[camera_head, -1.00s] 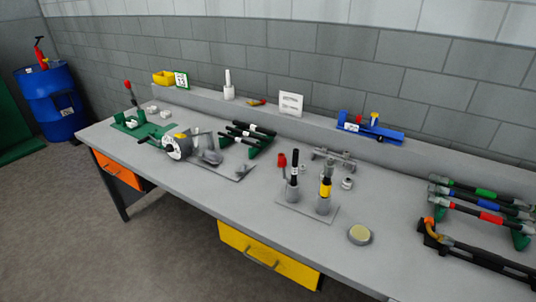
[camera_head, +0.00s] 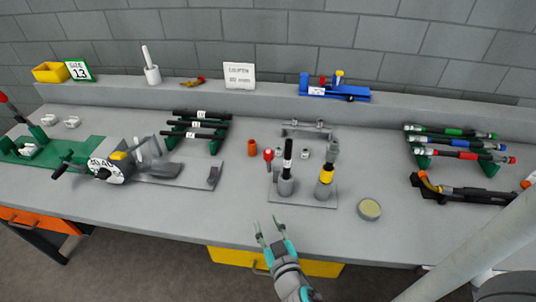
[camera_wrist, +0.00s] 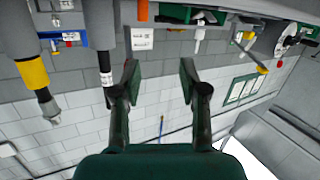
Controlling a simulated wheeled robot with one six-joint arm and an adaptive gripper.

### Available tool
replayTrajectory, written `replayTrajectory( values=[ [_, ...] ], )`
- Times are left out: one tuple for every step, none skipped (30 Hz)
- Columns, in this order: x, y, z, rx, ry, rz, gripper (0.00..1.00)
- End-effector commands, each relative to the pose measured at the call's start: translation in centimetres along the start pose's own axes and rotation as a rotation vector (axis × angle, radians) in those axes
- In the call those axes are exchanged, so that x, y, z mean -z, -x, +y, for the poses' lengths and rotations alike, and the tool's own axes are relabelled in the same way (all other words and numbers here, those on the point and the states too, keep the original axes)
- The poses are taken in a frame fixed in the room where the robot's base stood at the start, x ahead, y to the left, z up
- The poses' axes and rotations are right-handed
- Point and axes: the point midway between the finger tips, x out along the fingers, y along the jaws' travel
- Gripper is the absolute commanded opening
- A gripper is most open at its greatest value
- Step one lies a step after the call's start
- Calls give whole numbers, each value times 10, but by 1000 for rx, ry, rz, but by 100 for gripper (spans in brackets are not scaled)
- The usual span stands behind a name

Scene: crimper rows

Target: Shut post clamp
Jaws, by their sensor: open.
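No part is labelled as the post clamp. A green base (camera_head: 48,152) at the far left carries a clamp-like part with a red-tipped lever (camera_head: 8,104), cut by the frame edge; I cannot tell whether it is shut. A grey plate (camera_head: 313,199) holds two upright posts, one with a black rod (camera_head: 287,150) and one with a yellow band (camera_head: 326,174).
A crimper with a dial (camera_head: 108,170) stands left of centre, beside a rack of black rods (camera_head: 197,125). A round tin (camera_head: 369,209) lies right of the plate. Coloured tools (camera_head: 460,150) rest on a right rack. The front strip of bench is largely clear.

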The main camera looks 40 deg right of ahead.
Motion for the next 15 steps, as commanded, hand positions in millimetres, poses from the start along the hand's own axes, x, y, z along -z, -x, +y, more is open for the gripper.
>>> replayTrajectory(
  values=[
    [15,-16,4,-47,-17,25,43],
    [23,-23,8,-75,-28,37,43],
    [33,-32,12,-112,-42,53,43],
    [40,-38,16,-139,-52,65,43],
    [47,-43,19,-165,-63,76,43],
    [55,-50,23,-195,-76,91,43],
    [60,-53,26,-215,-85,100,43],
    [66,-56,28,-233,-94,110,43],
    [72,-60,31,-255,-104,121,43],
    [76,-62,33,-268,-111,128,43],
    [79,-63,35,-279,-118,133,43],
    [82,-65,37,-291,-123,140,43],
    [84,-66,38,-298,-126,143,43],
    [85,-68,38,-302,-129,145,43],
    [86,-70,40,-307,-131,147,43]
  ],
)
